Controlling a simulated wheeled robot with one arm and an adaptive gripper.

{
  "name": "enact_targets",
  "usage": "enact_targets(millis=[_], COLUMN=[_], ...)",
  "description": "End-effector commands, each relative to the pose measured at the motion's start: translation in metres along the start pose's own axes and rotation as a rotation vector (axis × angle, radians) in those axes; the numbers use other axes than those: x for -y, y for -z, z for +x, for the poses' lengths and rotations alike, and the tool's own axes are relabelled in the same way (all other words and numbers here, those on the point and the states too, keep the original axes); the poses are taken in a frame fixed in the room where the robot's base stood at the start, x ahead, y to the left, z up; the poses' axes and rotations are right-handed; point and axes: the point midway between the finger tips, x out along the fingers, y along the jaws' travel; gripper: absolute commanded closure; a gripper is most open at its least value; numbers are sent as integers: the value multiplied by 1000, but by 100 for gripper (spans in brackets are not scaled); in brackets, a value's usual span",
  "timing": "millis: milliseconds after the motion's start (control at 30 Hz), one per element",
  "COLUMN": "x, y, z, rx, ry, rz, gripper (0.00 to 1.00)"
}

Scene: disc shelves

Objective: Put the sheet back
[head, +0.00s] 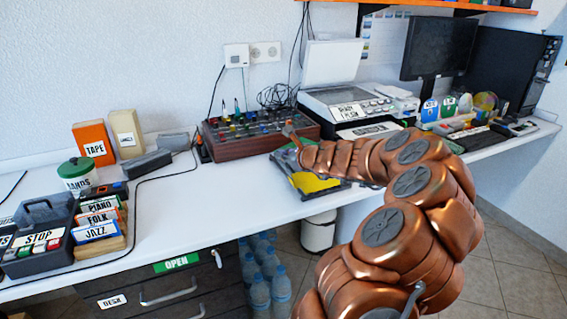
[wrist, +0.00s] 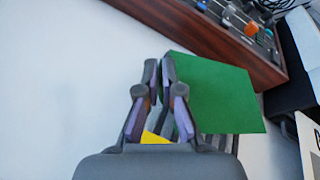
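In the wrist view a flat green sheet (wrist: 215,98) lies beyond and to the right of my gripper (wrist: 160,68), partly behind the right finger. The two fingertips are close together, with a narrow gap between them. I cannot tell whether they touch the sheet's edge. A small yellow piece (wrist: 155,138) shows between the finger bases. Dark slats show below the sheet. In the head view a dark tray with a yellow surface (head: 318,184) sits at the desk's front edge, below the end of my arm. My fingers are not clear there.
A wood-sided mixer (head: 235,147) stands just behind the tray. A scanner (head: 345,103) with its lid up is to the right. PIANO, FOLK and JAZZ cards (head: 98,231) stand at the left. The white desk (head: 185,215) is clear between. Bottles (head: 260,292) stand below.

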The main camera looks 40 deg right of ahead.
Motion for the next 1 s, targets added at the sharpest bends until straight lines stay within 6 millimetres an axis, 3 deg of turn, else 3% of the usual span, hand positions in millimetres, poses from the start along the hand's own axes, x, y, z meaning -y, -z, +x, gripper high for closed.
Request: enact_targets(millis=[267, 500, 867, 900, 1000], x=[11, -2, -4, -4, -4], y=[3, 30, 33, 33, 33], z=[6, 18, 19, 19, 19], rx=[-2, 1, 1, 1, 1], ry=[4, 1, 2, 2, 2], rz=[-2, 1, -1, -1, -1], gripper=[100, 100, 100, 92, 82])
